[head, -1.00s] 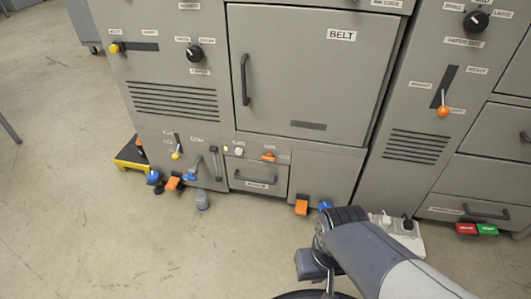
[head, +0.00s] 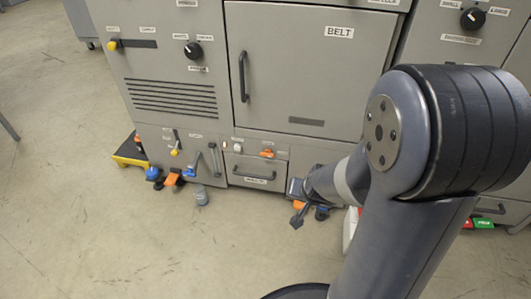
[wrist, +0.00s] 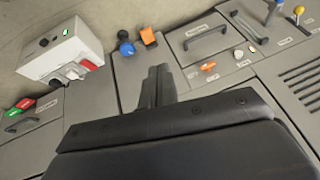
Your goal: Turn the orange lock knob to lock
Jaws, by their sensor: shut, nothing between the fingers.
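A small orange knob (head: 267,153) sits on the low front panel, just above a drawer with a dark handle. It looks wider than tall in the head view. It also shows in the wrist view (wrist: 208,66), right of my fingers, with a label beside it too small to read. My gripper (head: 298,215) is low in front of the cabinet, below and right of the knob and apart from it. In the wrist view my two fingers (wrist: 158,86) are together with nothing between them.
Left of the knob are a white button (head: 237,148), a lever (head: 215,158) and a yellow-tipped lever (head: 175,152). Orange and blue pedals (head: 172,179) stick out near the floor. A white box (wrist: 60,50) with switches stands near the gripper.

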